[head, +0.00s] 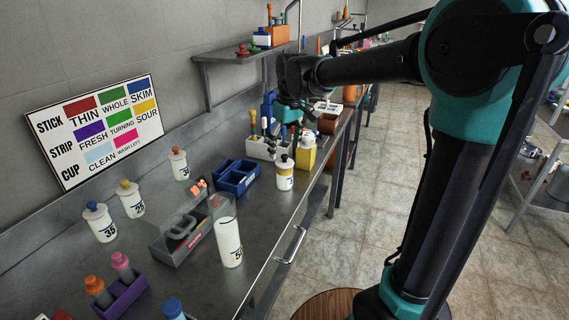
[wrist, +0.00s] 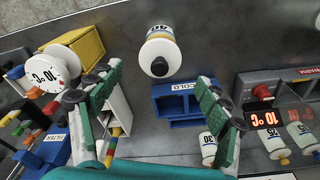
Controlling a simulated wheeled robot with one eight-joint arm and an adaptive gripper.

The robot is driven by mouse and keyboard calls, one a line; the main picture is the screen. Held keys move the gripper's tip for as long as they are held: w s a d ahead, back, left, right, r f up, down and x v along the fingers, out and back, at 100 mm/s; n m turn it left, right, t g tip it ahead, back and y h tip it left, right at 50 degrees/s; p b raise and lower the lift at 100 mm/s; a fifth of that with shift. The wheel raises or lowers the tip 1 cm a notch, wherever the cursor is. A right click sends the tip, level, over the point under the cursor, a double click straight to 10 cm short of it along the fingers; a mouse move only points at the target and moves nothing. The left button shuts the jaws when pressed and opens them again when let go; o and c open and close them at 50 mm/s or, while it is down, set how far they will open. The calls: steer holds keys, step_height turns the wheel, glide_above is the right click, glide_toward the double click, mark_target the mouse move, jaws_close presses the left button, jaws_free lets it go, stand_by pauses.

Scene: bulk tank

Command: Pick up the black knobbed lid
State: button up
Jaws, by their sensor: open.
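The black knobbed lid (wrist: 159,66) shows in the wrist view as a dark round knob on top of a white jar (wrist: 160,42). In the head view the dark lid (head: 285,162) sits on a white, yellow-banded jar (head: 285,180) standing upright near the bench's front edge. My gripper (wrist: 160,80) is open and empty, with its green fingers spread to the left and right of the lid's place in the wrist view. In the head view my gripper (head: 285,114) is above and behind the jar, apart from it.
A blue divided bin (head: 237,178) labelled COLD in the wrist view (wrist: 172,108) is close to the jar. A yellow container (head: 305,152) and a white rack (head: 265,150) of tools stand just behind. A clear-covered grey box (head: 185,235) and several bottles occupy the nearer bench.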

mark_target(284, 155)
steer(key=shift+w+a+f, duration=0.1)
steer(key=shift+f, duration=1.75)
steer(key=c, duration=1)
steer(key=shift+c, duration=0.2)
